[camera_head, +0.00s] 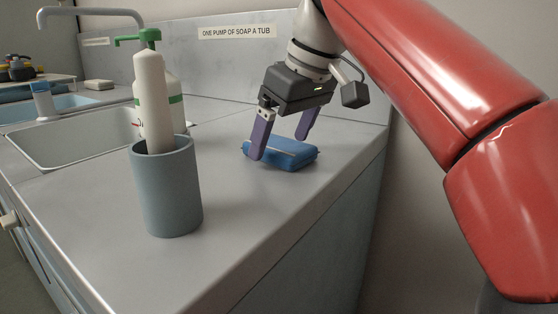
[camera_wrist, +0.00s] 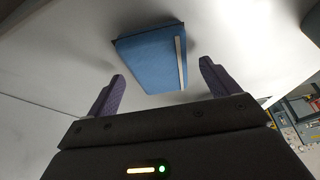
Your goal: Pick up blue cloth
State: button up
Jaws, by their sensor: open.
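The blue cloth (camera_head: 284,155) is a folded pad lying flat on the grey counter near its right end. A pale strip crosses it. It also shows in the wrist view (camera_wrist: 148,60), ahead of the fingers and roughly between their lines. My gripper (camera_head: 283,139) is open, with two purple fingers spread apart. In the head view the left finger overlaps the cloth's near left side and the right finger stands behind it. In the wrist view the fingers (camera_wrist: 163,80) hold nothing. I cannot tell whether a fingertip touches the cloth.
A grey-blue cup (camera_head: 168,190) holding a white bottle (camera_head: 153,95) stands left of the cloth, near the front edge. A green-topped soap bottle (camera_head: 173,95) is behind it. A sink (camera_head: 75,140) lies at left. A wall panel (camera_head: 235,60) rises behind. Counter around the cloth is clear.

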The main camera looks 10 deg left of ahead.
aim_at(282, 144)
jog(key=shift+a+f, duration=0.15)
jog(key=shift+f, duration=0.25)
jog(key=c, duration=1.1)
jog(key=shift+o, duration=0.2)
jog(key=shift+r, duration=0.1)
notch_tip(282, 144, up, 10)
jog(key=p, duration=0.6)
